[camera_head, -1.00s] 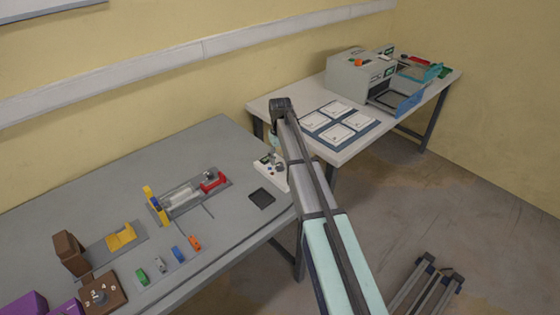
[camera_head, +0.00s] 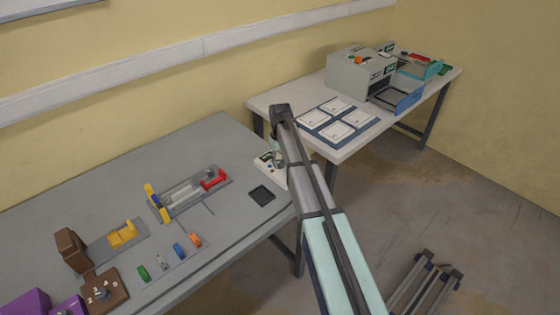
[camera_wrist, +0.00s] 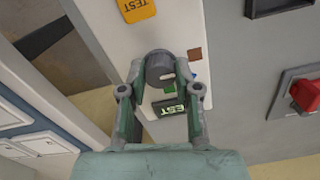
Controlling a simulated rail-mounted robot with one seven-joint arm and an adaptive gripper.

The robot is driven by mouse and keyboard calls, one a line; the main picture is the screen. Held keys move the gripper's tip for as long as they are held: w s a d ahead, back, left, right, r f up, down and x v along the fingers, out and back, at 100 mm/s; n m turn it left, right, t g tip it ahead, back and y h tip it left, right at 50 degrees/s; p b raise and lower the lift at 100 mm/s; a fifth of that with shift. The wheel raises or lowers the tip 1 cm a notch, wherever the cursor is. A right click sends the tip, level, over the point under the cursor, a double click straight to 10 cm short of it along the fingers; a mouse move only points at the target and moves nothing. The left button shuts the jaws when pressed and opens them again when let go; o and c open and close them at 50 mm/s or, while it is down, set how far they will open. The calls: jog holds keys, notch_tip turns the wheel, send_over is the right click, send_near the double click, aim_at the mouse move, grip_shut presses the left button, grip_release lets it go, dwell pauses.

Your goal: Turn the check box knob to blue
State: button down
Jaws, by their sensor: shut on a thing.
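The check box (camera_head: 264,168) is a white box at the right edge of the grey table, partly hidden by my arm. The wrist view shows its pale face (camera_wrist: 180,35) with a round dark grey knob (camera_wrist: 159,66). A light mark shows on the knob's lower right side. A brown square (camera_wrist: 194,54) and a partly hidden blue patch (camera_wrist: 193,76) lie to the knob's right. A dark display with green letters (camera_wrist: 171,106) lies below it. My gripper (camera_wrist: 160,72) is shut on the knob, one finger on each side.
A red part (camera_wrist: 306,94) on a grey plate is at the wrist view's right. The white table (camera_head: 345,152) with a blue mat stands beyond a gap.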

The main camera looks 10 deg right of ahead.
aim_at(280, 162)
jog(key=shift+m, duration=0.3)
jog(key=m+b, duration=0.1)
jog(key=m, duration=0.2)
jog(key=m+b, duration=0.1)
jog(key=m, duration=0.4)
jog(key=shift+a, duration=0.1)
dwell(0.5)
jog(key=c, duration=0.8)
grip_release()
notch_tip(280, 162, up, 12)
